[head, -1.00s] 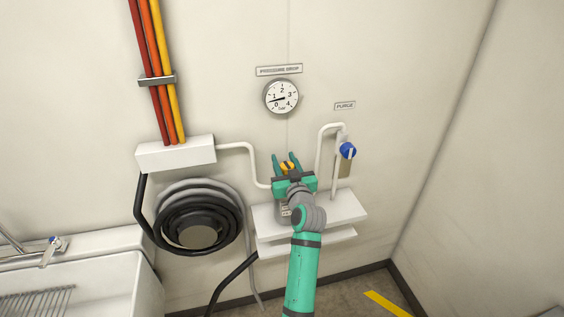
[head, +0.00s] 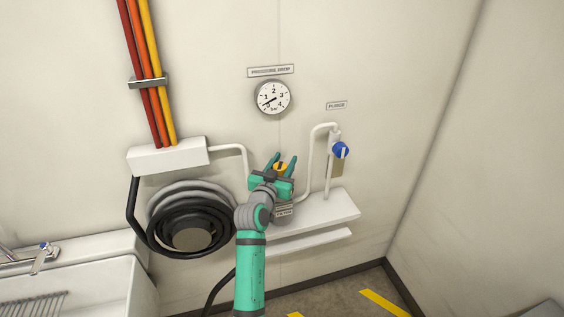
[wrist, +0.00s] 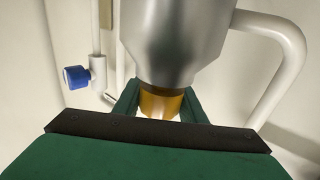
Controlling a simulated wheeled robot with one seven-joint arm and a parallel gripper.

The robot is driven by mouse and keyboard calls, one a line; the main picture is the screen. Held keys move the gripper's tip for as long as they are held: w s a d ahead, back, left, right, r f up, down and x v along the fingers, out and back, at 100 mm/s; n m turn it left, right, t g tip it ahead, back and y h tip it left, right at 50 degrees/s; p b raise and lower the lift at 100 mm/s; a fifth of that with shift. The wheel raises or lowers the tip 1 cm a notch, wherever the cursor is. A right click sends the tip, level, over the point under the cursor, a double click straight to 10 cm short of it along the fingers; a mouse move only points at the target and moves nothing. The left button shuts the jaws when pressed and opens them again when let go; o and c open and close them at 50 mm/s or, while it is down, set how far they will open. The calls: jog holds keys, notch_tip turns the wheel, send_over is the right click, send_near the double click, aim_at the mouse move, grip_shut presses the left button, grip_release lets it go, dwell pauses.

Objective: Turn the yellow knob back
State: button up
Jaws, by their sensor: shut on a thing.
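The yellow knob (head: 281,167) is on the pipework on the back wall, below the pressure gauge (head: 272,98). My gripper (head: 281,163) is at the knob, one finger on each side, and is shut on it. In the wrist view the knob (wrist: 160,104) shows as an orange-yellow band between the two green fingers, against a grey metal cylinder (wrist: 172,38). The gripper palm hides part of it. The gauge needle points to the lower left, near the low end of the scale; the exact reading is too small to tell.
A blue knob (head: 340,150) is on the pipe to the right, under the PURGE label (head: 337,105). A white shelf (head: 325,212) is below. A coiled black hose (head: 190,220) hangs left, beneath a white box (head: 167,156). A sink (head: 85,270) stands at lower left.

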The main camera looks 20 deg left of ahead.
jog(key=shift+s+d+f+m+g+h, duration=0.1)
jog(key=shift+d+m+g+h, duration=0.15)
jog(key=shift+m+h, duration=0.85)
jog(key=shift+d+m+g+h, duration=0.25)
jog(key=shift+m+h, duration=0.35)
jog(key=shift+h, duration=0.9)
jog(key=o, duration=1.1)
jog(key=shift+c, duration=0.2)
jog(key=shift+r, duration=0.4)
notch_tip(320, 180, up, 2)
jog(key=shift+r, duration=0.2)
jog(key=s+d+r, duration=0.3)
jog(key=s+r, duration=0.6)
jog(key=s, duration=0.4)
jog(key=shift+s+d+r, duration=0.3)
jog(key=shift+s+r, duration=0.05)
jog(key=shift+r, duration=0.05)
